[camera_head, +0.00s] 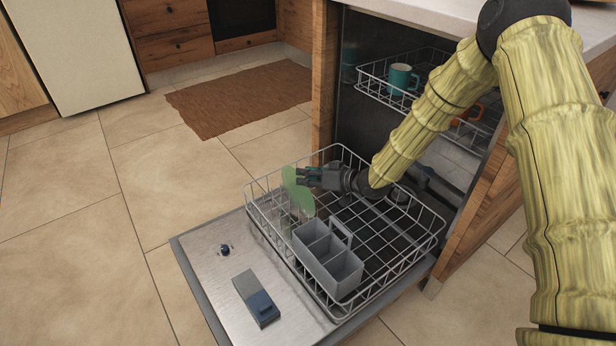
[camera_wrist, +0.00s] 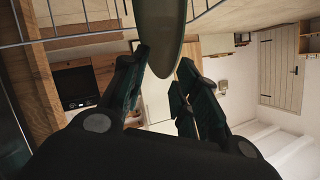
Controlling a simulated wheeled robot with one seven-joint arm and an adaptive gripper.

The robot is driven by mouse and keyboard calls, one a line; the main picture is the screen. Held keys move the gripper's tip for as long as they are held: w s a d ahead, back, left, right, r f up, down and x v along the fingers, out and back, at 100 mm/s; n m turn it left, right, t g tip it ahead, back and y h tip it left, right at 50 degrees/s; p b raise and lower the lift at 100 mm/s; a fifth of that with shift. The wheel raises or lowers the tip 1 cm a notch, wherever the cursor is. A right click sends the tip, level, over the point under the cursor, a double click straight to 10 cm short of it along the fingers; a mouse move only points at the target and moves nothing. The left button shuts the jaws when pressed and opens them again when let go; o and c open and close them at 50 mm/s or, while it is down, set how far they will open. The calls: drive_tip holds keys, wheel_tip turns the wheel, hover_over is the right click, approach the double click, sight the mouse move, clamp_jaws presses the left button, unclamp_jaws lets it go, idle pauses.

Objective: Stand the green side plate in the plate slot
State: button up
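The green side plate (camera_head: 298,192) is in the left part of the pulled-out lower dish rack (camera_head: 392,274), tilted on its edge. Its lower part is among the wires and a plate slot there, and I cannot tell whether it is seated. My gripper (camera_head: 301,177) is at the plate's upper right edge. In the wrist view the plate (camera_wrist: 164,35) reaches edge-on between the two fingers of my gripper (camera_wrist: 164,62). The fingers stand apart, with a gap between them, so the gripper looks open around the rim.
A grey cutlery basket (camera_head: 327,262) stands in the rack just in front of the plate. The upper rack (camera_head: 371,84) holds a teal mug (camera_head: 402,79) and an orange mug (camera_head: 468,114). The open door (camera_head: 215,275) lies flat below. Floor at the left is clear.

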drive_tip(key=shift+d, duration=0.1)
drive_tip(key=v, duration=1.2)
drive_tip(key=shift+r, duration=0.1)
idle(0.5)
